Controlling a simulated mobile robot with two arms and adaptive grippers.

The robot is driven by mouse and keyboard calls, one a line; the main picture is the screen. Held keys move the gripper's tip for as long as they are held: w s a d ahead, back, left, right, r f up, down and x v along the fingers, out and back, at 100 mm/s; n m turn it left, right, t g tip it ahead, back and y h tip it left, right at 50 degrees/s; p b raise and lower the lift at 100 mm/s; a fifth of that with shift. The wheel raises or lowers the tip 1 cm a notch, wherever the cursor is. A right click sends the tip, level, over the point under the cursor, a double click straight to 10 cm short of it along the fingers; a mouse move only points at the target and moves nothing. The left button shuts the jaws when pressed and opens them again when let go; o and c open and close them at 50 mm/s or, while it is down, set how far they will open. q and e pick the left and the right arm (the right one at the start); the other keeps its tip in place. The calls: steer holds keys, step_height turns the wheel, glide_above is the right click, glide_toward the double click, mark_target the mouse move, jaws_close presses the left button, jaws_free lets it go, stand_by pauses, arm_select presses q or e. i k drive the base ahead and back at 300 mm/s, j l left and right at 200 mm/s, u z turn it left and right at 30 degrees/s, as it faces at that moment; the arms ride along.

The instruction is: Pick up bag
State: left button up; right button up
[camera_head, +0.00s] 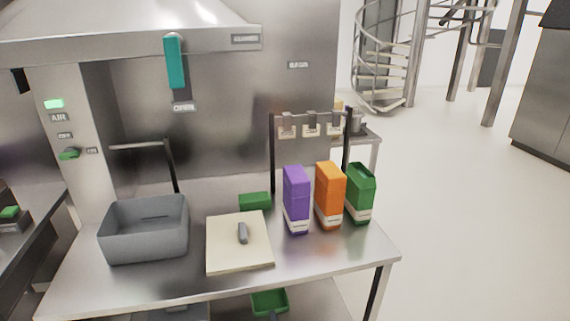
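Three upright packages stand side by side on the right of the steel table (330,262): a purple one (296,199), an orange one (329,195) and a green one (360,192) with a handle-like top. Each has a pale band at the bottom. I cannot tell whether any of them is the bag. No other thing clearly looks like a bag. Neither of my grippers is in view.
A grey bin (145,245) stands at the left of the table. A cream board (238,258) with a small grey object (242,233) lies in the middle, with a green block (255,201) behind it. A metal rack (310,117) rises behind the packages. Open floor lies right.

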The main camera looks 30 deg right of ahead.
mark_target(361, 186)
steer(key=z, duration=1.4)
steer(key=k+u, duration=0.1)
steer(key=u, duration=1.35)
steer(key=z, duration=1.45)
steer(key=i+l+u, duration=0.1)
steer(key=i+l, duration=0.15)
steer(key=l, duration=0.15)
steer(key=i+l, duration=0.2)
steer(key=l, duration=0.2)
steer(key=j+u, duration=0.05)
